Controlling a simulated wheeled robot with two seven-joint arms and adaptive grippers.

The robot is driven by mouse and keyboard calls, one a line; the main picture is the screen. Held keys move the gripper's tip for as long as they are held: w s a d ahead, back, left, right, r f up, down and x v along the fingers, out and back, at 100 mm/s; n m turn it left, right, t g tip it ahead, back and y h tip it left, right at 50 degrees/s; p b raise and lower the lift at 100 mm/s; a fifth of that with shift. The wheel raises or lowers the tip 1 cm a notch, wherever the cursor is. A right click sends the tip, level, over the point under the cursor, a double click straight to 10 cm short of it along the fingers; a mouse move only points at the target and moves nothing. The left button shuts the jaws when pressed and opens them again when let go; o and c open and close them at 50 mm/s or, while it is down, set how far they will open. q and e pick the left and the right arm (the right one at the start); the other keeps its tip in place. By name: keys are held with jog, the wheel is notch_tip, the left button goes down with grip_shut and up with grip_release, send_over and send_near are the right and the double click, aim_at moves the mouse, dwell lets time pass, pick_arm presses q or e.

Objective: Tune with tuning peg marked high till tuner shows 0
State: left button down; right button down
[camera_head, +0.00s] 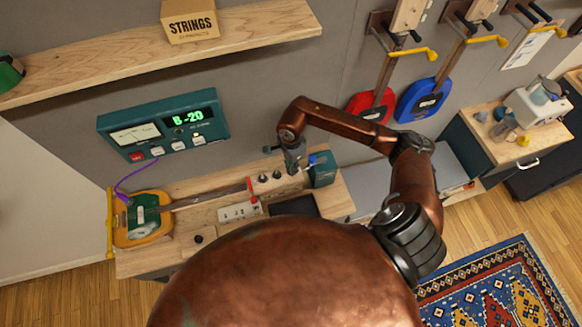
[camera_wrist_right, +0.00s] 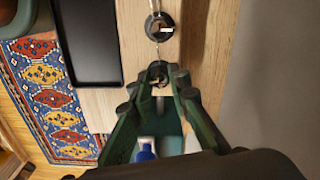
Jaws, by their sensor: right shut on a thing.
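The teal tuner (camera_head: 163,124) on the wall shows "B -20" in green digits beside a white needle dial. Small dark tuning pegs (camera_head: 263,178) stand in a row on the wooden bench. My right gripper (camera_head: 293,168) points down at the row's right end. In the right wrist view its fingers close around a dark peg (camera_wrist_right: 157,72); another peg (camera_wrist_right: 159,27) stands free just beyond. I cannot read a "high" mark on the held peg. A yellow instrument (camera_head: 140,220) with a long neck lies on the bench, a purple cable at its body. My left gripper is out of view.
A teal box (camera_head: 323,170) with a blue top stands right beside the gripper. A black tray (camera_wrist_right: 86,40) and a pale card (camera_head: 240,211) lie on the bench. A shelf with a strings box (camera_head: 189,20) is above. Red and blue instruments hang at right.

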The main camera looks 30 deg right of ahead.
jog(key=m+b, duration=0.1)
jog(key=m, duration=0.2)
jog(key=shift+f+b, duration=0.1)
jog(key=shift+b, duration=0.25)
jog(key=shift+m+b, duration=0.65)
jog(key=shift+m, duration=0.95)
jog(key=c, duration=1.8)
grip_release()
jog(key=shift+r, duration=0.35)
notch_tip(320, 180, up, 12)
jog(key=shift+f, duration=0.2)
